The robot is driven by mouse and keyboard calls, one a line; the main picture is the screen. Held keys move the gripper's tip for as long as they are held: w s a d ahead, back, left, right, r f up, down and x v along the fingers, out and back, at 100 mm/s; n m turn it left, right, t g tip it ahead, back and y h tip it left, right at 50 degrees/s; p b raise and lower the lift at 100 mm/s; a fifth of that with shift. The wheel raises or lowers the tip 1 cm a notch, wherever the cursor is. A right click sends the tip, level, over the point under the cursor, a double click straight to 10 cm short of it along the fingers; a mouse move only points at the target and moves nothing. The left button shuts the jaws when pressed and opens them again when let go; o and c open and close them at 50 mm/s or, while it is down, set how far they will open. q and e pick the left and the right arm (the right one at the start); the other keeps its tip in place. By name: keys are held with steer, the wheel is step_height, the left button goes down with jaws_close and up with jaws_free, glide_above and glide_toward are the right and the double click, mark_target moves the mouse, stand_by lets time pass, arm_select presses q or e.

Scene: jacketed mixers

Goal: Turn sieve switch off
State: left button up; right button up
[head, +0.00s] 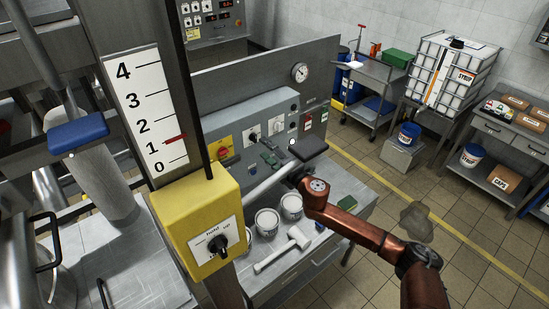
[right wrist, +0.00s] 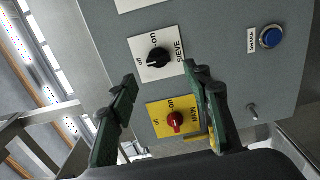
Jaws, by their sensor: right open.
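The sieve switch (right wrist: 158,57), a black knob on a white plate with ON and OFF marks, is on a grey panel (right wrist: 225,50) in the right wrist view. Its exact pointing is too small to tell. In the head view the sieve switch (head: 253,134) sits right of a yellow-plated switch. My right gripper (right wrist: 160,74) is open, with its green fingers either side of the lower part of the sieve plate and nothing between them. It also shows in front of the panel in the head view (head: 267,154). I cannot tell its gap to the knob. My left gripper is not in view.
The red main switch (right wrist: 174,120) on its yellow plate lies close below, between the fingers' lines. A blue shake button (right wrist: 271,37) is to the right.

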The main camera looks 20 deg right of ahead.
steer(key=v, duration=0.6)
stand_by(0.3)
